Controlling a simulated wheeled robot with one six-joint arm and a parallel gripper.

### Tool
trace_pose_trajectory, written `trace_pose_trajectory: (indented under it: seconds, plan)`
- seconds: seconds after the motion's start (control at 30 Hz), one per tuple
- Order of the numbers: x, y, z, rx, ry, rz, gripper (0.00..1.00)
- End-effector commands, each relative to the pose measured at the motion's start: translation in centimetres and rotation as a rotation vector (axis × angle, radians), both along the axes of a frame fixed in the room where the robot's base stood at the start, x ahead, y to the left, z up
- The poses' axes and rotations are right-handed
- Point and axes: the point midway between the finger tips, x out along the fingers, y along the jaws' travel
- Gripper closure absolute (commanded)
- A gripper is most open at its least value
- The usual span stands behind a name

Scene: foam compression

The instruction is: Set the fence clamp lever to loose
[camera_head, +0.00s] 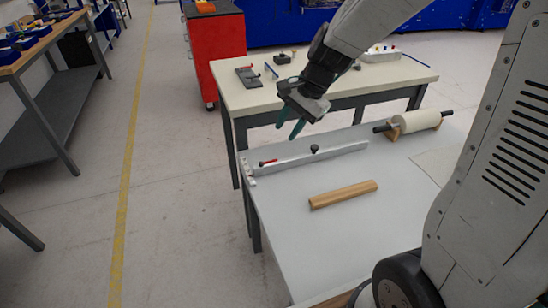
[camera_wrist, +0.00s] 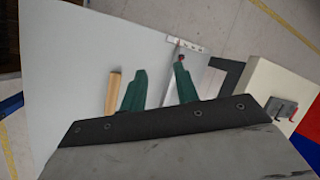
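The fence (camera_head: 330,152) is a long pale metal bar across the far part of the grey table (camera_head: 290,240). A small red lever (camera_head: 267,163) sits at its left end, and a black knob (camera_head: 314,149) stands near its middle. The lever also shows in the wrist view (camera_wrist: 181,57), close to the tip of one finger. I cannot tell which setting it is at. My gripper (camera_head: 290,128) hangs above the fence, apart from the lever. Its two green fingers are spread and empty in the wrist view (camera_wrist: 160,70).
A wooden bar (camera_head: 343,194) lies on the table in front of the fence. A roller (camera_head: 414,122) rests on wooden supports at the right. A second table (camera_head: 240,98) with small tools stands behind, beside a red cabinet (camera_head: 218,45). The table's front left is clear.

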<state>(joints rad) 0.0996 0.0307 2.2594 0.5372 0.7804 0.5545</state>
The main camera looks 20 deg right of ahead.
Motion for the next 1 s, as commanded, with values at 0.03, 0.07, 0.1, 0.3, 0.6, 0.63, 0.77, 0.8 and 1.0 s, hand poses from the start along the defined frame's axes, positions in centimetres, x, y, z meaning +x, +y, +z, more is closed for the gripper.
trace_pose_trajectory:
  seconds: [0.03,0.07,0.1,0.3,0.6,0.63,0.77,0.8,1.0]
  plan:
    - [1.9,-0.3,-2.1,0.026,0.033,-0.086,0.69]
    - [3.0,-0.5,-3.2,0.042,0.046,-0.141,0.69]
    - [4.3,-0.8,-4.7,0.061,0.064,-0.213,0.69]
    - [8.7,-2.4,-11.0,0.122,0.137,-0.499,0.69]
    - [10.6,-3.0,-14.9,0.144,0.172,-0.635,0.69]
    - [10.6,-2.8,-15.3,0.144,0.172,-0.635,0.69]
    - [11.1,-2.1,-17.1,0.143,0.173,-0.634,0.69]
    - [11.3,-1.8,-17.7,0.143,0.172,-0.632,0.69]
    - [11.9,-0.9,-20.2,0.143,0.171,-0.631,0.69]
